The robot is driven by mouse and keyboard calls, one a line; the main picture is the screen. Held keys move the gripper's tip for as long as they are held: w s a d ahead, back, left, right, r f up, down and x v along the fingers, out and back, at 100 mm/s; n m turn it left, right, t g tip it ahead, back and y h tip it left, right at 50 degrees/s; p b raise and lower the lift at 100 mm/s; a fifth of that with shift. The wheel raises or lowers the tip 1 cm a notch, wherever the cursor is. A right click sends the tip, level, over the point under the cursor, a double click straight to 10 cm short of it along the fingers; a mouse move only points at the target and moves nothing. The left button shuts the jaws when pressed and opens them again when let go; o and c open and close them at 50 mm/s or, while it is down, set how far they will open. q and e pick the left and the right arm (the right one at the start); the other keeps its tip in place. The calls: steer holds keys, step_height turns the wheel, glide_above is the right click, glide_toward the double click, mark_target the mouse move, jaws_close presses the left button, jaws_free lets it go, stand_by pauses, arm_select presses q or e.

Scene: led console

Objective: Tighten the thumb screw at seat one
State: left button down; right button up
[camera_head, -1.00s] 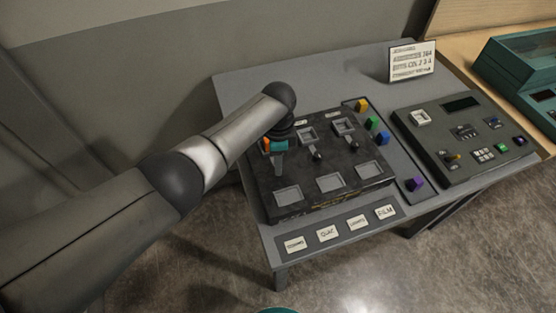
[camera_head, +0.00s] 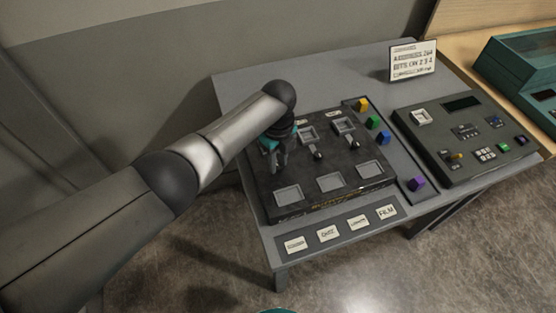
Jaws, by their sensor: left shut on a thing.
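The dark board (camera_head: 310,205) on the console has two rows of square seats. Two small dark thumb screws show on it, one below the middle back seat (camera_head: 318,154) and one below the right back seat (camera_head: 354,142). My left gripper (camera_head: 279,167) points down at the left back part of the board, with its fingers close together. It is shut on the thumb screw there, which the fingers hide. The left back seat is mostly hidden behind my gripper and wrist. My right gripper is out of view.
Yellow, green, blue and purple blocks (camera_head: 417,184) stand in a strip right of the board. A control panel (camera_head: 470,140) with a dark display lies farther right. A white sign (camera_head: 413,61) stands at the back. Label plates (camera_head: 329,234) line the front edge. A teal case (camera_head: 515,62) is far right.

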mark_target(278, 166)
arm_select(q)
steer(key=shift+w+d+r+m, duration=0.2)
steer(key=shift+r+m, duration=0.1)
steer(key=shift+m, duration=0.4)
steer(key=c, duration=1)
jaws_free()
steer(key=o, duration=0.4)
steer(key=shift+s+a+f, duration=0.15)
step_height(278, 166, up, 15)
steer(key=shift+p, duration=0.4)
